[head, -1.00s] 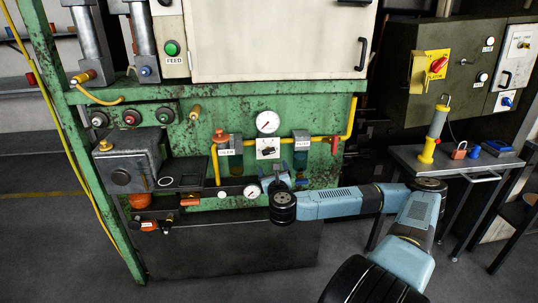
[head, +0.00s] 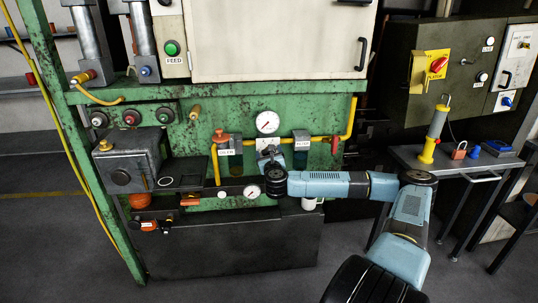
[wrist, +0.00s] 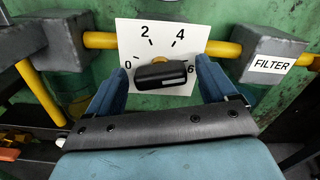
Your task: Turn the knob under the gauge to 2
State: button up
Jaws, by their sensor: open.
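The black bar-shaped knob (wrist: 162,75) sits on a white dial plate (wrist: 133,40) marked 0, 2, 4 and 6. Its bar lies nearly level, roughly between the 0 and the 6; I cannot tell which end is the pointer. The round white gauge (head: 267,122) is on the green panel, just above the plate (head: 266,141) in the head view. My gripper (wrist: 162,76) is open, with one blue finger to the left and one to the right of the knob; contact is not clear. In the head view my gripper (head: 269,155) hides the knob and the lower plate.
A yellow pipe (wrist: 220,49) runs behind the plate to the grey FILTER block (wrist: 270,50) at right. In the head view another labelled fitting (head: 230,143) stands left of the plate. A smaller gauge (head: 252,191) is below left of my gripper.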

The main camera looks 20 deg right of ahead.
jog(key=c, duration=1)
jog(key=shift+o, duration=0.2)
